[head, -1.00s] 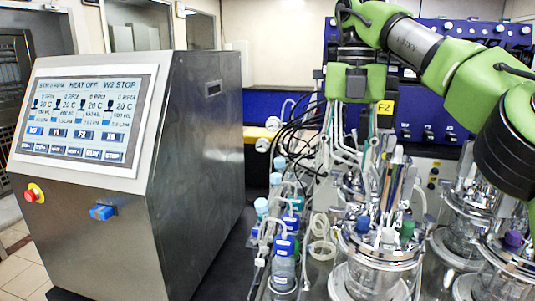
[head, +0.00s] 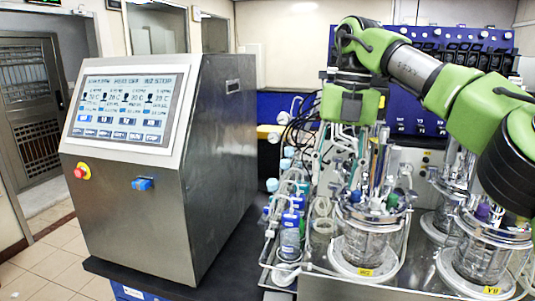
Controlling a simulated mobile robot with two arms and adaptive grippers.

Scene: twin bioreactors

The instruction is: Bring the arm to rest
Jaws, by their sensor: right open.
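My right arm (head: 462,92), green with dark joints, comes in from the right and bends down at its wrist. My right gripper (head: 348,128) hangs below the green wrist block, pointing down. Its fingers are hard to make out against the tubes behind; it is open and I see nothing held in it. It appears above the glass bioreactor vessel (head: 365,243) in the picture; I cannot tell the gap in depth. My left gripper is not in view.
A steel control cabinet (head: 215,170) with a lit touchscreen (head: 125,105) stands at left. Blue-capped bottles (head: 290,235) and tubing stand beside the vessels. Another vessel (head: 482,250) is at right. A blue rack unit (head: 455,45) is behind. Tiled floor (head: 55,262) is clear at far left.

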